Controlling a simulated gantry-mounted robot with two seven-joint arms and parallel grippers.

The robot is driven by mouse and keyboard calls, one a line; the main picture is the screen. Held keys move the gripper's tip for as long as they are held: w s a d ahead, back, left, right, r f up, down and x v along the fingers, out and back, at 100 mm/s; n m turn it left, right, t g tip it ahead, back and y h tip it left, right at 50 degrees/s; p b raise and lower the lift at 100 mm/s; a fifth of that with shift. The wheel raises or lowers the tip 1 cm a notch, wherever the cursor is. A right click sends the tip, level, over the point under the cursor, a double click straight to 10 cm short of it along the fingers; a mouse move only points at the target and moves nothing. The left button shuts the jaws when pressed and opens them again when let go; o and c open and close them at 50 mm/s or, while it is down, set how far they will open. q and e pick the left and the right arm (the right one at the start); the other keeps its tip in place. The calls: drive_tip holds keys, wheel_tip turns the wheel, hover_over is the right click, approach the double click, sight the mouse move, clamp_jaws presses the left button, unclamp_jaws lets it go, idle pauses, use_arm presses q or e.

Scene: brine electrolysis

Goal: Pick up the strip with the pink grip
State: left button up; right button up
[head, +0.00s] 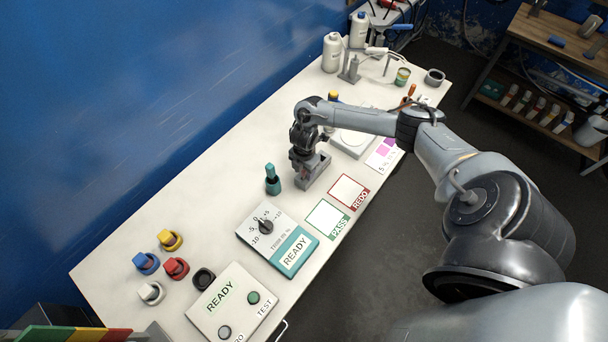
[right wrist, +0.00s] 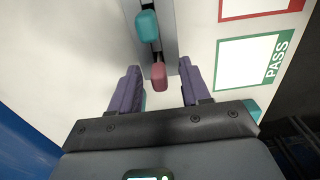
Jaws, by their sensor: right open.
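The strip's pink grip (right wrist: 159,76) shows in the right wrist view, at the near end of a grey slotted holder (right wrist: 168,38). A teal grip (right wrist: 147,25) stands farther along the same slot. My right gripper (right wrist: 159,67) is open, with one finger on each side of the pink grip and visible gaps between. The strip below the grip is hidden. In the head view my right gripper (head: 304,152) is over the grey holder (head: 315,174) and hides most of the grips. My left gripper is not in view.
A teal-capped bottle (head: 272,181) stands just left of the holder. The PASS card (head: 327,216) and REDO card (head: 348,192) lie flat nearby. A trim dial box (head: 263,226) and several coloured caps lie toward the near left.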

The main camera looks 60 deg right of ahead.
drive_tip(key=shift+f, duration=0.15)
drive_tip(key=c, duration=0.9)
clamp_jaws()
